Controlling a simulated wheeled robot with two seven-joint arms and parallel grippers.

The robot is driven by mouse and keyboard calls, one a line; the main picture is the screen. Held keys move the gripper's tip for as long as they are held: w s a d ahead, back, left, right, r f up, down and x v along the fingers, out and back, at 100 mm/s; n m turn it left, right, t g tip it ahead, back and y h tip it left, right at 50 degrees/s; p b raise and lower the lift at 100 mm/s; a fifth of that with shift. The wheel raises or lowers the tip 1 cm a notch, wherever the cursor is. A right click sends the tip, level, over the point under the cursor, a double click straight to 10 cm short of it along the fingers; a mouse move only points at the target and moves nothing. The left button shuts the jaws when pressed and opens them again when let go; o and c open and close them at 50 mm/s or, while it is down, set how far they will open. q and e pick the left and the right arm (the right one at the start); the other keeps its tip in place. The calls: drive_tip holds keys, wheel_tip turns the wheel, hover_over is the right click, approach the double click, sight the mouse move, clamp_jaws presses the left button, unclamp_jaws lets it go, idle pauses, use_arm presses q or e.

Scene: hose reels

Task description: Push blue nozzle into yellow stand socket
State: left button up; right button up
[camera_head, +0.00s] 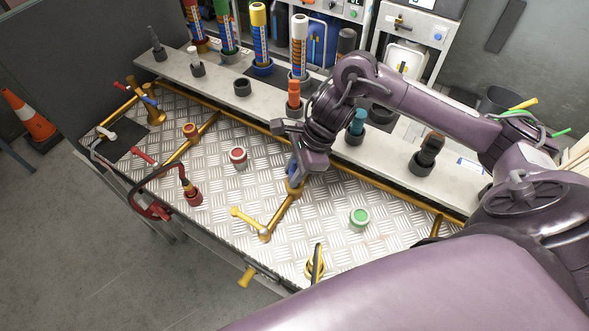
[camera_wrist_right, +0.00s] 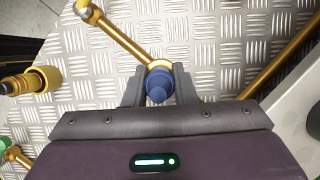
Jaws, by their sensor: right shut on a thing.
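The blue nozzle (camera_wrist_right: 160,86) is between the two fingers of my right gripper (camera_wrist_right: 160,88), which is shut on it. In the head view the gripper (camera_head: 298,178) hangs over the plate, and a small part of the blue nozzle (camera_head: 292,168) shows beside it. The yellow stand socket (camera_head: 294,188) is directly below the nozzle, at the end of a yellow pipe. Its rim (camera_wrist_right: 159,64) shows behind the nozzle in the wrist view. The nozzle is at the socket mouth, but how deep it sits is hidden. My left gripper is not in view.
A yellow valve handle (camera_head: 248,223) stands close by on the same pipe. A green button (camera_head: 359,217) and a red button (camera_head: 238,156) are on the patterned metal plate. A grey shelf (camera_head: 215,82) with several nozzles runs behind.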

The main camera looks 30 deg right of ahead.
drive_tip(key=shift+f, duration=0.15)
drive_tip(key=o, duration=1)
drive_tip(key=shift+r, duration=0.2)
drive_tip(key=shift+d+r, duration=0.15)
drive_tip(key=shift+r, duration=0.15)
drive_tip(key=p+v, duration=0.1)
drive_tip(key=v, duration=1)
drive_tip(key=shift+r, duration=0.2)
